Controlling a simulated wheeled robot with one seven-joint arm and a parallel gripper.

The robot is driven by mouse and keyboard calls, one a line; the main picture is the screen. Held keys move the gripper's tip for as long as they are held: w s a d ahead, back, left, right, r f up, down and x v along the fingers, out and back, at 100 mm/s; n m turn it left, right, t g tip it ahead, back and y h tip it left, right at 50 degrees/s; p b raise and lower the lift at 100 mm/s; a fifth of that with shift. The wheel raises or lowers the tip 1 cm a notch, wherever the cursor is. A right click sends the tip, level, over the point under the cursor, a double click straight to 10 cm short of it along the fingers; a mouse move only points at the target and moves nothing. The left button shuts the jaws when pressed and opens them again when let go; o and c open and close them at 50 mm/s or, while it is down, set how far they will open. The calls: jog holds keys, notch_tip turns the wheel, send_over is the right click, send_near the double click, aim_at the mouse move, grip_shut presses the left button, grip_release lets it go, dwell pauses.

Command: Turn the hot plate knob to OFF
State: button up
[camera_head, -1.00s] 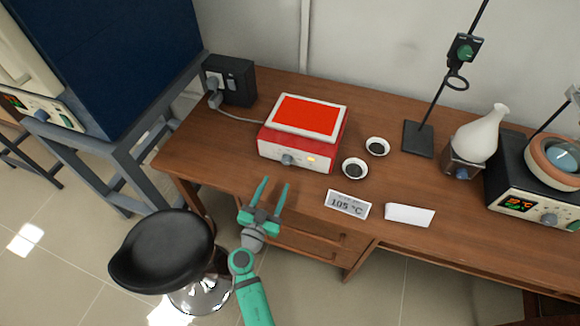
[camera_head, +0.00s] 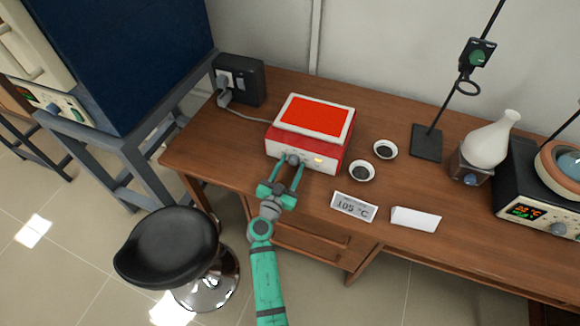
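The hot plate (camera_head: 312,152) is a red and white box with a glowing red-orange top (camera_head: 314,115), standing on the wooden desk. Its front panel faces me and carries a grey knob (camera_head: 293,159) and a small lit yellow indicator (camera_head: 318,160). My teal gripper (camera_head: 289,166) is right in front of the panel, with its two fingers apart on either side of the knob. I cannot tell whether the fingers touch the knob. The knob's markings are too small to read.
Two small dishes (camera_head: 361,171) with dark contents and a "105 °C" sign (camera_head: 353,206) are right of the hot plate. A black socket box (camera_head: 239,80) is at the back left. A black stool (camera_head: 171,246) stands before the desk (camera_head: 205,160).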

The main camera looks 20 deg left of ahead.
jog(key=c, duration=0.9)
jog(key=shift+o, duration=0.2)
jog(key=shift+n, duration=2.3)
jog(key=o, duration=1)
jog(key=shift+o, duration=0.2)
jog(key=s, duration=1)
jog(key=shift+s+a, duration=0.25)
jog(key=shift+s, duration=0.15)
jog(key=shift+w, duration=0.1)
